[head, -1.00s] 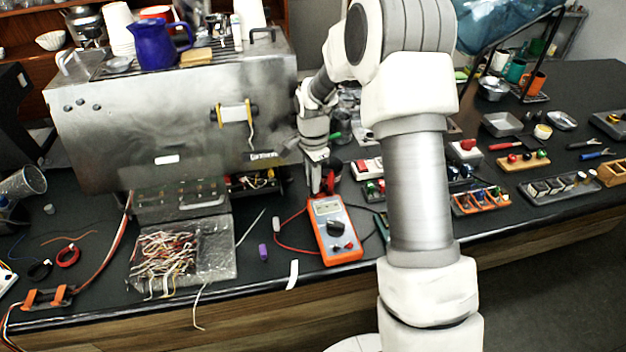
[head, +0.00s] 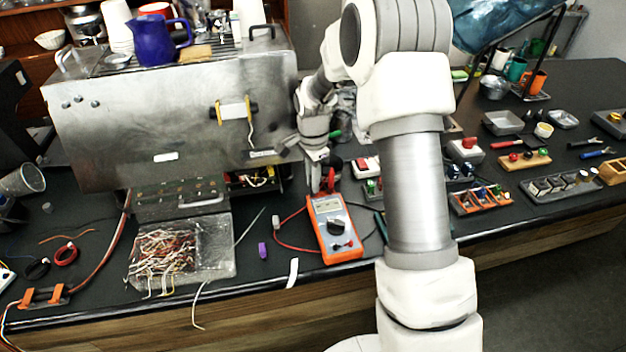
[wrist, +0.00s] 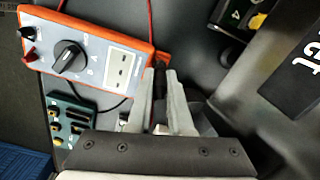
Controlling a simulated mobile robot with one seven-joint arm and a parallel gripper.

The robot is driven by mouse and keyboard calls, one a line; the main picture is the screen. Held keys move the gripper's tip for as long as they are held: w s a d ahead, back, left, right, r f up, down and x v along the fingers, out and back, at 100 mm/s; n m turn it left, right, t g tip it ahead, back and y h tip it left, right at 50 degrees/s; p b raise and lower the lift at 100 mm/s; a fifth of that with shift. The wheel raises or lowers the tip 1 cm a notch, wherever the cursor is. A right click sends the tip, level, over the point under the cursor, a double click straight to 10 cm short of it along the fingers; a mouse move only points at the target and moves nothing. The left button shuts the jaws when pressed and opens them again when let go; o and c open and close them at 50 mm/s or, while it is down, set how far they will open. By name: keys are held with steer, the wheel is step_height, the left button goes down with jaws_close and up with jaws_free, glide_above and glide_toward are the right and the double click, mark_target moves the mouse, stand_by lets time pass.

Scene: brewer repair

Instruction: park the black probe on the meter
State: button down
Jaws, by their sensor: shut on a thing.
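The orange multimeter (head: 334,228) lies on the dark bench with its display end toward the machine. In the wrist view the meter (wrist: 122,40) fills the upper left, with a grey face, dial and display. My gripper (head: 317,188) points down just above the display end. In the wrist view my gripper (wrist: 160,72) is shut on a thin dark thing, apparently the black probe, mostly hidden between the fingers. A black lead (wrist: 108,110) curves from the meter toward the fingers. A red lead (head: 290,247) loops left of the meter. Whether the held probe touches the meter cannot be told.
The steel brewer (head: 180,120) stands behind and left of the gripper. A clear bag of wires (head: 170,250) lies left of the meter. A green tray of connectors (wrist: 75,118) lies close beside the meter. Several small parts trays fill the right side.

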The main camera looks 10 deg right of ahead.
steer(key=c, duration=0.8)
jaws_free()
steer(key=shift+o, duration=0.2)
step_height(320, 180, up, 18)
steer(key=shift+f, duration=0.25)
